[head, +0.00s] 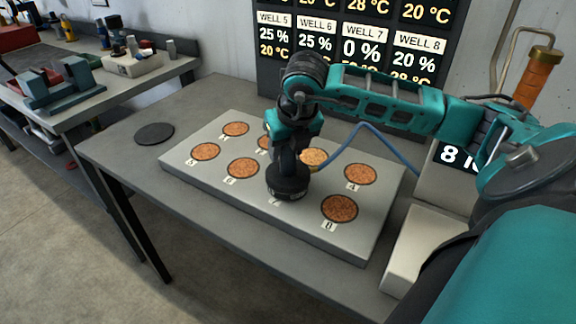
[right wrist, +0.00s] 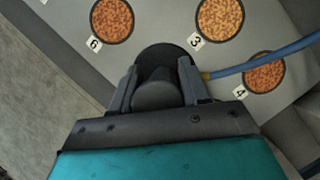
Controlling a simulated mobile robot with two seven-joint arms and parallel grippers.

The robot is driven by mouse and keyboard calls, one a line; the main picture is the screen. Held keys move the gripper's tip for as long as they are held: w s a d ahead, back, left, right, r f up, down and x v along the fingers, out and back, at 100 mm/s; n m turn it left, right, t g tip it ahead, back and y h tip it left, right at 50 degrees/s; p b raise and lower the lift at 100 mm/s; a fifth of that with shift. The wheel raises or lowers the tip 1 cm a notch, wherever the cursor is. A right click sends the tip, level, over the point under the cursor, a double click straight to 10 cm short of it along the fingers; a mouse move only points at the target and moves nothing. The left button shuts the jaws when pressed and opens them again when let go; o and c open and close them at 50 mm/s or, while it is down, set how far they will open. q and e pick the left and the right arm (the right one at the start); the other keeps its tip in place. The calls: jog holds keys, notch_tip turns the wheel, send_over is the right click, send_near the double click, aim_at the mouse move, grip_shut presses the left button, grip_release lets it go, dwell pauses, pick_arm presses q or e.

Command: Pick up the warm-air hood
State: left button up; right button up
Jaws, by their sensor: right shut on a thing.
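The warm-air hood (head: 288,190) is a dark round cap with a knob on top and a blue hose (head: 345,143) at its side. It is over the well marked 7 on the grey block (head: 215,183); I cannot tell if it touches the block. My right gripper (head: 290,163) comes from above and is shut on the hood's knob. In the right wrist view the two fingers (right wrist: 156,88) clasp the knob from both sides, with the dark hood (right wrist: 165,53) beyond. The hood hides well 7. My left gripper is not in view.
Several round wells of orange-brown grains surround the hood, including well 8 (head: 339,208) and well 6 (head: 243,168). A dark disc (head: 155,134) lies on the table left of the block. A display board (head: 360,45) stands behind. The hose runs right, under my arm.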

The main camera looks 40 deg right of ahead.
grip_shut()
jog(key=shift+r, duration=0.1)
dwell(0.3)
